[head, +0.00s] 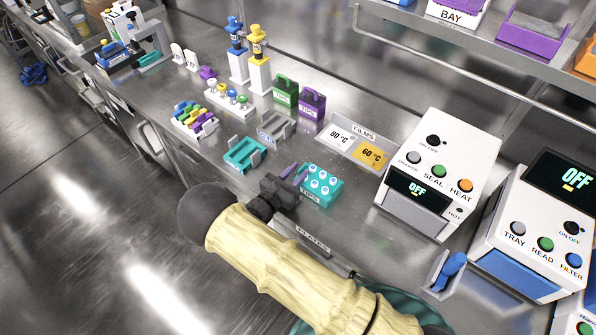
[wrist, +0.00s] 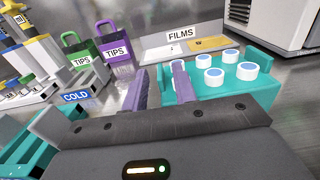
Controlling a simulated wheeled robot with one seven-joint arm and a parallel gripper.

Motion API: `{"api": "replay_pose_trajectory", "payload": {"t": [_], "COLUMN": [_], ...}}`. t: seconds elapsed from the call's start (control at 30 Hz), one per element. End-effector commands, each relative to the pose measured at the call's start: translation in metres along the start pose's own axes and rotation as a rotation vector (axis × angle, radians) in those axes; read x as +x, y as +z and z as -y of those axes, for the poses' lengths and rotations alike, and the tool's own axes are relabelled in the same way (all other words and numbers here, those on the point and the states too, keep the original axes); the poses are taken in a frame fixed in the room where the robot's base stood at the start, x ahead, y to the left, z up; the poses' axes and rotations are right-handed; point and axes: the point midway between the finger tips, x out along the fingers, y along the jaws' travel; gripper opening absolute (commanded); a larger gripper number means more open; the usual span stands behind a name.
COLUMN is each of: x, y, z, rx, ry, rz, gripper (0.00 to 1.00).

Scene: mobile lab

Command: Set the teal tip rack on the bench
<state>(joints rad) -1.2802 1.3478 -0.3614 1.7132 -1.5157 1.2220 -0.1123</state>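A teal rack (head: 322,184) with several round white tops with blue centres is at the middle of the bench, beside a small label. I take it for the tip rack. In the wrist view the teal rack (wrist: 262,88) is at the right. It appears to rest on the bench; its underside is hidden. My gripper (head: 297,172) is just left of it in the head view.
A teal open holder (head: 246,154) and a grey holder (head: 276,127) stand to the left. Green (head: 286,91) and purple (head: 312,104) boxes stand behind. The films mat (head: 357,148) and a white sealer (head: 437,175) are to the right. A plates label (head: 312,241) is in front.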

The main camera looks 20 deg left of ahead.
Motion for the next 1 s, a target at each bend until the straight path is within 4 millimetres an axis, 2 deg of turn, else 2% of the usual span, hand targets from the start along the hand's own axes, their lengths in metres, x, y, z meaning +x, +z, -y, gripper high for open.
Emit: {"api": "replay_pose_trajectory", "payload": {"t": [0.4,0.53,0.7,1.0], "x": [-0.08,-0.1,-0.111,-0.111], "y": [-0.002,-0.002,-0.001,0.0], "z": [-0.001,-0.001,0.0,0.0], "rx": [0.001,0.0,-0.001,-0.001], "ry": [0.004,0.003,0.0,0.0], "rz": [-0.001,0.0,0.0,0.0], "gripper": [0.28,0.28,0.28,0.28]}}
